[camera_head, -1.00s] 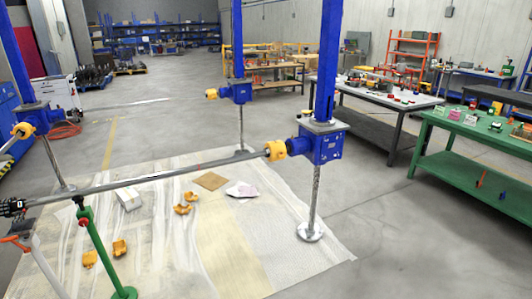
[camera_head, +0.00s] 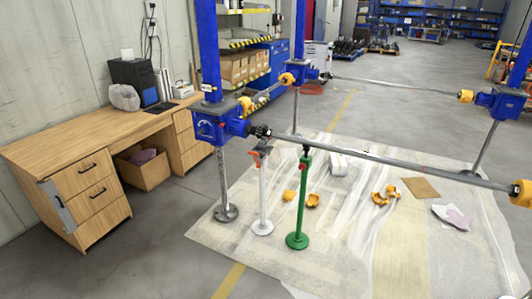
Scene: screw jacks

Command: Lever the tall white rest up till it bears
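The tall white rest (camera_head: 263,195) stands upright on a round white foot on the sheeted floor, left of centre. An orange-red part (camera_head: 263,150) sits at its top, just below the black coupling (camera_head: 261,131) at the left end of the long grey shaft (camera_head: 395,161). I cannot tell whether the rest's head touches the shaft. A green rest (camera_head: 301,205) stands to its right, its dark top at the shaft. Neither of my grippers is in view.
Blue screw jacks, one at the left (camera_head: 217,128), carry the shafts. Yellow-orange coupling halves (camera_head: 312,200), a brown sheet (camera_head: 420,188) and a white box (camera_head: 338,165) lie on the sheeting. A wooden desk (camera_head: 85,155) stands at the left.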

